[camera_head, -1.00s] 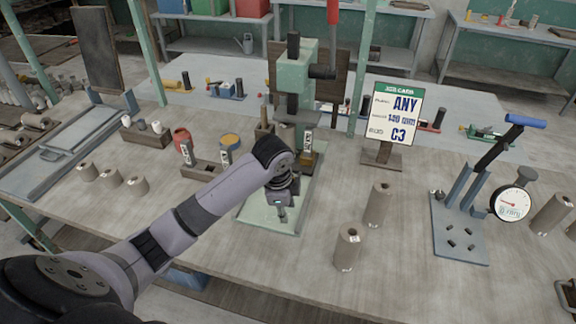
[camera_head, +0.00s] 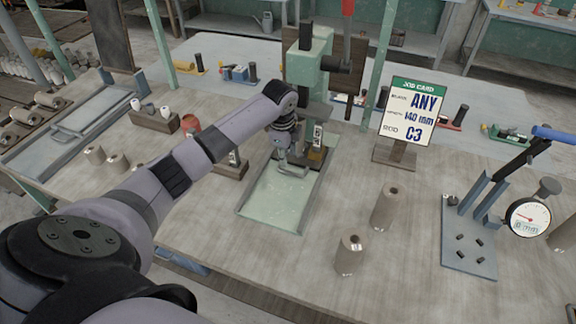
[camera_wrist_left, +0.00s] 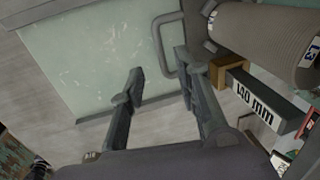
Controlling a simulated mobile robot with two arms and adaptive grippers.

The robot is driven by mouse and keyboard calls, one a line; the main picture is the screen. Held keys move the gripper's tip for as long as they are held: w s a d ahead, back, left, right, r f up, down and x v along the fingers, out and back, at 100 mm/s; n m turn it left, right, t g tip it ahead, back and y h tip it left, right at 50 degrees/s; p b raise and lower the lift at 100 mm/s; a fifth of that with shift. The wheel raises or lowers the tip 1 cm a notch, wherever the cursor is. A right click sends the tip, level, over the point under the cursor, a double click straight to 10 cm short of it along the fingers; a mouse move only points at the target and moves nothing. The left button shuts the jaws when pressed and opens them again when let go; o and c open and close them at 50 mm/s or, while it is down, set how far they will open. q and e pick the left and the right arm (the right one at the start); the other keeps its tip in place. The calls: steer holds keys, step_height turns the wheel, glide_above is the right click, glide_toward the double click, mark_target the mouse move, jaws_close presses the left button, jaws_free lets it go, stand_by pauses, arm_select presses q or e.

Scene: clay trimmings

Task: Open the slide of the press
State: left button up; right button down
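The green press (camera_head: 308,65) stands at the back middle of the table. Its pale green plate in a raised rim (camera_head: 270,200) reaches toward me; the plate fills the left of the left wrist view (camera_wrist_left: 100,50). A grey U-shaped handle (camera_wrist_left: 160,45) shows at the plate's edge in that view. My left gripper (camera_head: 284,155) is low over the back of the plate. In the wrist view its two fingers (camera_wrist_left: 158,68) are apart, with the handle just beyond and between their tips. I cannot tell whether they touch it. My right gripper is not in view.
A block marked 140 mm (camera_wrist_left: 262,100) and a large grey cylinder (camera_wrist_left: 265,40) are close right of the fingers. A job card (camera_head: 412,108), two clay-coloured cylinders (camera_head: 350,255) and a dial gauge (camera_head: 528,218) stand right. Bare tabletop lies before the plate.

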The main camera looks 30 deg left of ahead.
mark_target(288, 171)
arm_select(q)
steer(key=f, duration=0.2)
steer(key=w+f, duration=0.1)
steer(key=f, duration=0.4)
steer(key=shift+w+a+f+p, duration=0.15)
steer(key=shift+p, duration=0.15)
steer(key=shift+c, duration=0.4)
jaws_close()
